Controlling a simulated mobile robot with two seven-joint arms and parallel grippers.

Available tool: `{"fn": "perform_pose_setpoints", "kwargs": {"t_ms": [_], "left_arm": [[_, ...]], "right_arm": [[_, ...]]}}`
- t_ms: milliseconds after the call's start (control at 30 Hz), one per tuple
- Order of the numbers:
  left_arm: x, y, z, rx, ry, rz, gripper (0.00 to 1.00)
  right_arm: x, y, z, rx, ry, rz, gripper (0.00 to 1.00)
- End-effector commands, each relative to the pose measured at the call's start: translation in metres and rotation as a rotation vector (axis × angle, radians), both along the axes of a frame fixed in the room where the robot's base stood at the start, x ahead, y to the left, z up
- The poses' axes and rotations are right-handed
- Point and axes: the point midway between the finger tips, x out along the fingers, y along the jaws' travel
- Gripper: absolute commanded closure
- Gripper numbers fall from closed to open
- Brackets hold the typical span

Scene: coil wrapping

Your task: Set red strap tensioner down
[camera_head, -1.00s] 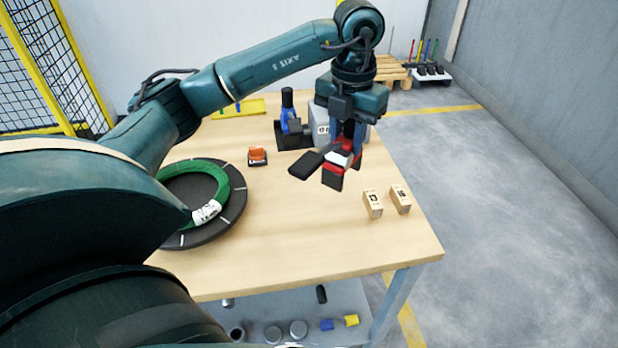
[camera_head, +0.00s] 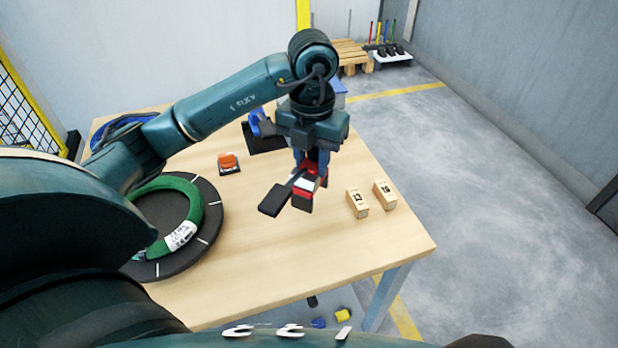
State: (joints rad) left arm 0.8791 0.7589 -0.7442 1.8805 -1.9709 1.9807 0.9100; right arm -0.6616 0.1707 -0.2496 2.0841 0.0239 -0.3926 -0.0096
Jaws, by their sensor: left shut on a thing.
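The red strap tensioner (camera_head: 305,187) has a red body and a black handle that sticks out to the lower left. My left gripper (camera_head: 312,165) points down and is shut on it. The tensioner is over the middle-right part of the wooden table (camera_head: 270,245). I cannot tell whether its underside touches the table top. My right gripper is not in view.
Two wooden blocks (camera_head: 357,203) (camera_head: 385,195) stand right of the tensioner. A green coil (camera_head: 196,210) lies on a dark disc (camera_head: 212,228) at left. An orange item (camera_head: 228,160) sits behind it, and a blue tool (camera_head: 257,122) stands at the back. The front table area is clear.

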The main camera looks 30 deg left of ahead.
Motion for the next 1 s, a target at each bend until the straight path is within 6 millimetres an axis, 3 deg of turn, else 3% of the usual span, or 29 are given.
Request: {"fn": "perform_pose_setpoints", "kwargs": {"t_ms": [400,767,800,1000], "left_arm": [[0.000,0.001,-0.039,0.000,-0.002,0.001,1.00],[0.001,0.000,-0.044,-0.001,-0.004,0.000,1.00],[0.000,0.000,-0.044,0.000,-0.002,0.000,0.66],[0.000,0.001,-0.044,0.001,-0.001,0.000,0.50]], "right_arm": [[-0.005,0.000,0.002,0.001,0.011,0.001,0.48],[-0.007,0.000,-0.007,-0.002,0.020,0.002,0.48],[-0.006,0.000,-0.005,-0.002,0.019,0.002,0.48],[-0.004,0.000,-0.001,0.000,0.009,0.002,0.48]]}}
